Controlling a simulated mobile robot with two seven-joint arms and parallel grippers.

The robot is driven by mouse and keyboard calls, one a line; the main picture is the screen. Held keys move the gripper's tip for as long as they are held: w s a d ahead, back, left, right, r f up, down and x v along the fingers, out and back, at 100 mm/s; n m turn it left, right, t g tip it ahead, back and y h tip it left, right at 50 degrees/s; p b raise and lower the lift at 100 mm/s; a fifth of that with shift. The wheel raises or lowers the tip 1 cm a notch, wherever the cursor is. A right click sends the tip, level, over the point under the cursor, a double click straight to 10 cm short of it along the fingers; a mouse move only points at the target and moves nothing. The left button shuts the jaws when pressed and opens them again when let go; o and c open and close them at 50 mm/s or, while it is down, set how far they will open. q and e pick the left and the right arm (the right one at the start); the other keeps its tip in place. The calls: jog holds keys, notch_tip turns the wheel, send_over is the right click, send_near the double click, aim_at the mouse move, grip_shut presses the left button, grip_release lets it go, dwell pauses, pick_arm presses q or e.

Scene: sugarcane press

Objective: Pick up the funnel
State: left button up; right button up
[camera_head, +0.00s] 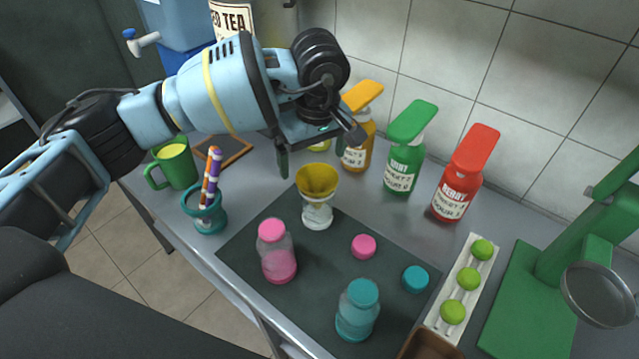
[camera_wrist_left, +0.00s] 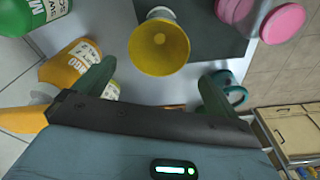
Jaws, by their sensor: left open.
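The yellow funnel (camera_head: 317,180) sits mouth up on a clear jar (camera_head: 317,212) at the back corner of the dark mat. My left gripper (camera_head: 322,150) hangs above and just behind the funnel, apart from it. In the left wrist view the funnel (camera_wrist_left: 159,47) lies beyond the gap between the two spread green fingers (camera_wrist_left: 155,90), with nothing between them. My left gripper is open and empty. My right gripper is not in view.
On the dark mat (camera_head: 320,262) stand a pink bottle (camera_head: 277,252) and a teal bottle (camera_head: 357,311), with loose pink (camera_head: 363,246) and teal (camera_head: 415,279) caps. Orange (camera_head: 359,130), green (camera_head: 407,150) and red (camera_head: 463,178) syrup bottles line the back. A teal cup (camera_head: 204,208) stands left.

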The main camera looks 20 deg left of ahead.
aim_at(316, 184)
pick_arm(q)
jog(key=shift+s+f, duration=0.1)
jog(key=shift+f, duration=1.1)
jog(key=shift+d+f+p, duration=0.2)
jog(key=shift+f, duration=0.95)
jog(key=shift+d+f+p, duration=0.15)
jog(key=shift+f, duration=0.95)
jog(key=shift+a+f, duration=0.1)
jog(key=shift+f, duration=0.4)
jog(key=c, duration=1.1)
jog(key=shift+o, duration=0.2)
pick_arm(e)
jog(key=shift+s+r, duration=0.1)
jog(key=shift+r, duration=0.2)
